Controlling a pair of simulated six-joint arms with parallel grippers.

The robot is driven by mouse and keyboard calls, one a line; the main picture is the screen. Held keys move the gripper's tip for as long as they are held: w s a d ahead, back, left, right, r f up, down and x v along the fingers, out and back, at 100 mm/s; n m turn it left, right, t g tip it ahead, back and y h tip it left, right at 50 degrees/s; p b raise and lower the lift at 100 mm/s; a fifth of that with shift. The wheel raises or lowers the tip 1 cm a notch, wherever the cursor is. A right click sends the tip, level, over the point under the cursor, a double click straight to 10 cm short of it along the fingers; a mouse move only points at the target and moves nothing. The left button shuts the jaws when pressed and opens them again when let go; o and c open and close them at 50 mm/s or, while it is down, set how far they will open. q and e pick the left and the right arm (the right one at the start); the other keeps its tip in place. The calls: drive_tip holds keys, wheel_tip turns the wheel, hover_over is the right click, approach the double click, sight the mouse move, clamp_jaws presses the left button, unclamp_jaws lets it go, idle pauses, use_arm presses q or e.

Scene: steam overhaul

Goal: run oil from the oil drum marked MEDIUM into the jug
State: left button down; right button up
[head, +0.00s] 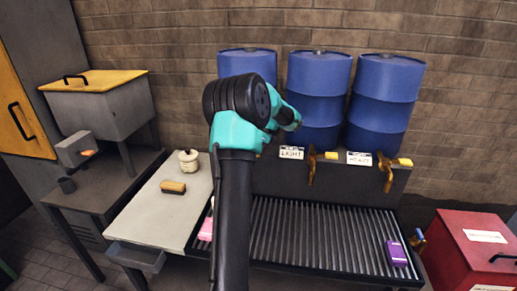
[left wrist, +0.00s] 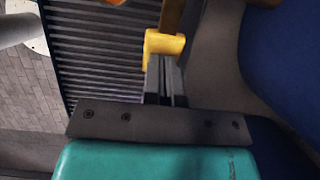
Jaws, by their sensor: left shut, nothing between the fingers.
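Three blue oil drums stand at the back: left (head: 247,63), middle (head: 318,90) and right (head: 385,95). A LIGHT label (head: 291,153) and a HEAVY label (head: 359,158) show on the ledge; no MEDIUM label is visible. My arm hides the left drum's lower front and any tap there. In the left wrist view my left gripper (left wrist: 165,90) is shut and empty, close to a yellow tap handle (left wrist: 166,45); I cannot tell whether they touch. The head view hides its fingers. I cannot make out the jug. My right gripper is not in view.
Brass taps (head: 311,165) and (head: 386,174) hang over a ribbed drip grate (head: 300,225). A purple block (head: 397,253) lies on it, and a pink item (head: 206,229) shows beside my arm. A pot (head: 188,160) and brush (head: 173,187) stand left; a red chest (head: 470,250) right.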

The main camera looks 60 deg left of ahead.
use_arm(q)
drive_tip(key=shift+r, duration=0.15)
idle(0.4)
drive_tip(key=shift+r, duration=0.65)
drive_tip(key=s+a+r+v, duration=0.1)
drive_tip(key=s+v, duration=0.1)
drive_tip(key=v, duration=1.1)
drive_tip(key=shift+a+r, duration=0.25)
drive_tip(key=shift+r, duration=0.1)
